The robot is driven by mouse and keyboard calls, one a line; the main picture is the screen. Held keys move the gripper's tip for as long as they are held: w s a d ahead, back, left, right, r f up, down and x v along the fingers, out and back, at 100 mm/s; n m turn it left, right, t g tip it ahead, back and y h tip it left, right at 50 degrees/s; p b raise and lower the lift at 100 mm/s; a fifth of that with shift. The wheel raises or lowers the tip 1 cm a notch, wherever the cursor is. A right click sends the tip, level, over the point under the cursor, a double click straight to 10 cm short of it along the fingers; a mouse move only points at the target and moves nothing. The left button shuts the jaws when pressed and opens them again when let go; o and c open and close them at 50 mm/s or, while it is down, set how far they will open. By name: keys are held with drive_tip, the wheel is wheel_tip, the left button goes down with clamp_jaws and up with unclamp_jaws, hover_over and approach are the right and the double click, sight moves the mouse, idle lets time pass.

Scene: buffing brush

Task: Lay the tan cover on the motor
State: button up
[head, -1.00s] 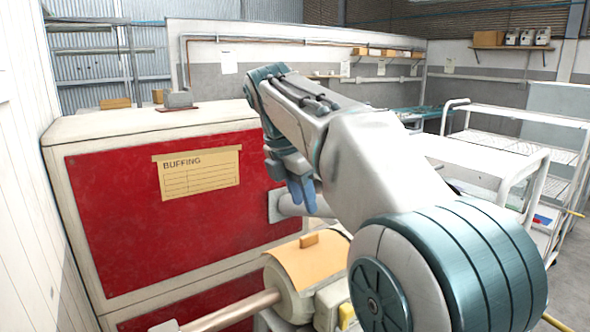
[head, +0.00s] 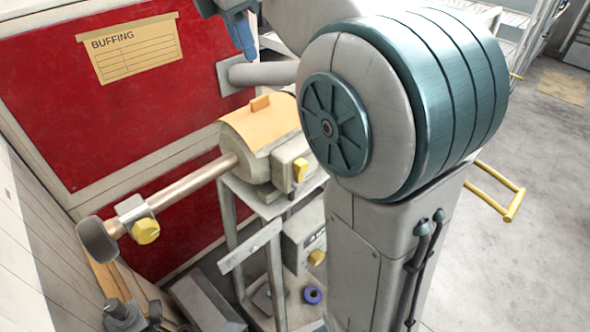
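The tan cover (head: 262,124), a curved sheet with a small tan block as a handle on top, lies over the upper side of the motor (head: 257,166). The motor is a grey-beige cylinder on a metal stand, with a long shaft running left. My gripper (head: 243,35) is at the top edge of the view, above the cover and apart from it, with blue fingers pointing down. Its upper part is cut off by the frame. The fingers overlap, so their gap is not clear. I see nothing held in them.
A grey pipe (head: 262,74) juts from the red cabinet (head: 55,110) just behind the cover. The shaft carries a yellow knob (head: 146,231) and a dark brush head (head: 98,240) at its left end. A blue ring (head: 312,295) lies low on the stand. Open floor is at the right.

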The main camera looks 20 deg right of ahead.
drive_tip(key=s+d+f+m+t+y, duration=0.1)
drive_tip(key=s+f+m, duration=0.8)
drive_tip(key=f, duration=0.3)
drive_tip(key=s+d+f+m+t+y, duration=0.1)
drive_tip(key=s+f+m, duration=0.8)
drive_tip(key=f, duration=0.3)
drive_tip(key=shift+d+m+y, duration=0.35)
drive_tip(key=shift+m+y, duration=0.05)
drive_tip(key=shift+m, duration=0.5)
drive_tip(key=shift+s, duration=0.1)
